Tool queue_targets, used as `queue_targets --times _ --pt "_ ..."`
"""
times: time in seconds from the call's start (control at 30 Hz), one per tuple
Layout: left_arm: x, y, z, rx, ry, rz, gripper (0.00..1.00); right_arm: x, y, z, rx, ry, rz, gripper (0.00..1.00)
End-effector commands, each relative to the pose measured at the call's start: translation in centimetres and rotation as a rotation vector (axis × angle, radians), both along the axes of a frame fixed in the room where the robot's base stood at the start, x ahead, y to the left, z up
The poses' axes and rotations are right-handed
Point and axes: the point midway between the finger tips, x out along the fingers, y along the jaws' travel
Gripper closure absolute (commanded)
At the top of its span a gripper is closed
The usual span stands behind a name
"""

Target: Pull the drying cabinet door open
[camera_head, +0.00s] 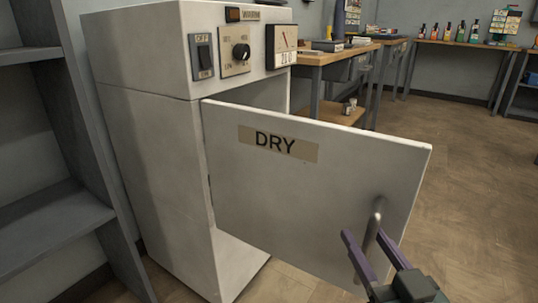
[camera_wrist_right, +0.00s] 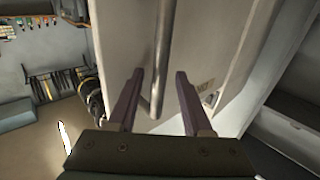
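The drying cabinet (camera_head: 150,130) is a pale grey box at the left of the head view. Its door (camera_head: 290,205), with a tan label reading DRY (camera_head: 278,143), stands partly open, hinged at its left edge and swung out from the body. A vertical metal bar handle (camera_head: 373,226) is near the door's free edge. My right gripper (camera_head: 368,250) is open, its two purple fingers on either side of the handle. In the right wrist view the handle (camera_wrist_right: 163,60) runs between the spread fingers (camera_wrist_right: 158,85), with gaps on both sides. My left gripper is out of view.
A grey shelf rack (camera_head: 60,215) stands close at the left of the cabinet. A wooden workbench (camera_head: 335,58) is behind the door, and another bench (camera_head: 465,45) with bottles stands at the back wall. The brown floor (camera_head: 470,170) at right is clear.

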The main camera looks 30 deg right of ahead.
Motion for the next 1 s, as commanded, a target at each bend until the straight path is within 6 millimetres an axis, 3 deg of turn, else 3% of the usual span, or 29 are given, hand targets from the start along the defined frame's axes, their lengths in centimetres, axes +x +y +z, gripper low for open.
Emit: queue_targets --times 0.27,0.7,1.0 --pt "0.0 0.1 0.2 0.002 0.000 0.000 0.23 -0.6 0.2 0.1 0.000 0.000 -0.001 0.50" --pt "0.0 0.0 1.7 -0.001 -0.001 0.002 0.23 -8.0 3.0 0.0 0.001 0.003 0.000 0.50" --pt "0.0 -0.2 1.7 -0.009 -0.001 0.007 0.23 -9.3 3.5 0.0 0.000 -0.001 0.000 0.50"
